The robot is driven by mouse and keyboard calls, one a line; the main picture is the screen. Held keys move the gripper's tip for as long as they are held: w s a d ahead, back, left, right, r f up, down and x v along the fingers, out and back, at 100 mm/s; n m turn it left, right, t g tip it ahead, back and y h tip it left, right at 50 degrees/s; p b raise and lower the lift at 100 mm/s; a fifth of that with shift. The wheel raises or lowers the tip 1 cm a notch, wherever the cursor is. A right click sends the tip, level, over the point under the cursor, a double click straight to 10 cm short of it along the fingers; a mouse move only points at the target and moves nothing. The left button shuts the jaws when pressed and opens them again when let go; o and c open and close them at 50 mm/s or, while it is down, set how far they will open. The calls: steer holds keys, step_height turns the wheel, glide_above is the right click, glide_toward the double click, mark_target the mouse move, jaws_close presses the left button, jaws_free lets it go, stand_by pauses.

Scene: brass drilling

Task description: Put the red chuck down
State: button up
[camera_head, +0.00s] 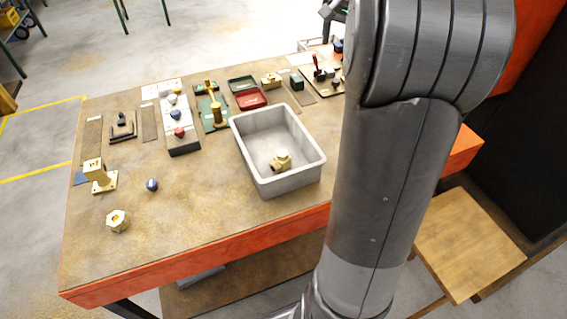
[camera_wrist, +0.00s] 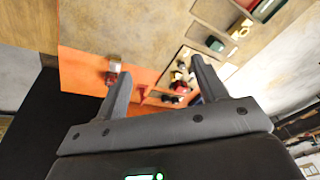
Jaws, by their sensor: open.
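A small red-topped knob (camera_head: 179,132), which looks like the red chuck, sits at the near end of a narrow grey rack (camera_head: 184,150). Blue and pale knobs stand behind it in the same row. My gripper (camera_wrist: 160,70) is open in the wrist view, with nothing visible between its two spread fingers. It is above the table's orange edge, near a board with small dark and red parts (camera_wrist: 181,78). A small dark red object (camera_wrist: 113,74) shows beside the left finger; I cannot tell what it is. My arm hides much of the right side in the head view.
A grey bin (camera_head: 252,168) holds a brass fitting (camera_head: 281,160). A brass bracket (camera_head: 98,176), a brass nut (camera_head: 117,220) and a loose blue knob (camera_head: 152,185) lie at left. Green (camera_head: 241,84) and red (camera_head: 250,99) trays are at the back.

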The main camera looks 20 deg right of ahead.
steer(key=s+a+n+t, duration=0.1)
steer(key=s+a+n, duration=0.1)
steer(key=s+a, duration=0.5)
steer(key=s+a+n+t, duration=0.1)
steer(key=s+a+n, duration=0.25)
steer(key=a, duration=0.55)
steer(key=s+a+f+n, duration=0.2)
steer(key=s+a+f, duration=0.2)
steer(key=s, duration=0.3)
steer(key=s+a+f+n+t+y, duration=0.1)
steer(key=s+a+f+n, duration=0.1)
steer(key=s+a+f, duration=0.2)
steer(key=s+a, duration=0.1)
steer(key=s, duration=0.2)
steer(key=shift+s+a+f, duration=0.15)
steer(key=shift+a+f, duration=0.05)
